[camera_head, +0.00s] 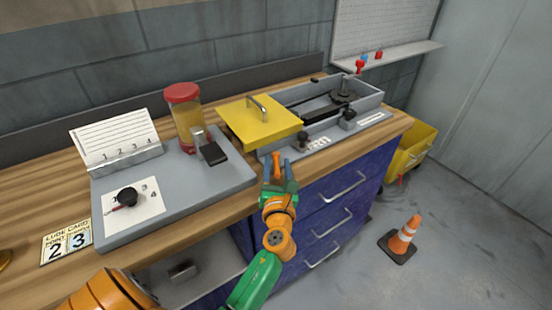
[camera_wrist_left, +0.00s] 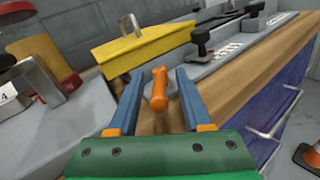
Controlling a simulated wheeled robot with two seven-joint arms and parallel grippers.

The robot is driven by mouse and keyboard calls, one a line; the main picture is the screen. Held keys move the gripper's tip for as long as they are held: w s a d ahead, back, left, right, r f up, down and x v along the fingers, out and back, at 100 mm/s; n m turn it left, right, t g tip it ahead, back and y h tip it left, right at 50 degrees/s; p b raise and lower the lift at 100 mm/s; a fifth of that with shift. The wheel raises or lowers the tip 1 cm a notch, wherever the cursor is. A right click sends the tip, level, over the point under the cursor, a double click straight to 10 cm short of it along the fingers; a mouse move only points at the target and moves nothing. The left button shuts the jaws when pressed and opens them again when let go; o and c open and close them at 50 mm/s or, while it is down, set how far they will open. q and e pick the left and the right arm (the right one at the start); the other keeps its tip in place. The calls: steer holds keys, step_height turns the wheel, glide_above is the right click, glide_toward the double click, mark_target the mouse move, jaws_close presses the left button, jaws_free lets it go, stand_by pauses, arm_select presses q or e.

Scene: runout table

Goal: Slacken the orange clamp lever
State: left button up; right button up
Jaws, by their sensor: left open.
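The orange clamp lever (camera_wrist_left: 158,92) shows in the left wrist view as a short, rounded handle between my left gripper's two blue fingers. There is a visible gap on each side of it. My left gripper (camera_wrist_left: 158,74) is open around the lever. In the head view the left gripper (camera_head: 276,160) is at the table's front edge, before the grey machine with the yellow cover. There the orange lever (camera_head: 275,171) shows as a small patch between the fingers. The lever's mount is hidden. My right gripper is in neither view.
A yellow cover (camera_head: 262,126) with a bar handle lies on the machine, close behind the gripper. Black knobs (camera_head: 304,139) stand to its right. At left a grey plate (camera_head: 218,182) carries a red-capped jar (camera_head: 186,118). Blue drawers (camera_head: 335,205) are below; a cone (camera_head: 404,236) stands on the floor.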

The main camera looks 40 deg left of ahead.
arm_select(q)
steer(key=shift+x, duration=1.05)
steer(key=shift+s, duration=0.15)
jaws_close()
steer(key=shift+s, duration=0.1)
steer(key=shift+r, duration=0.15)
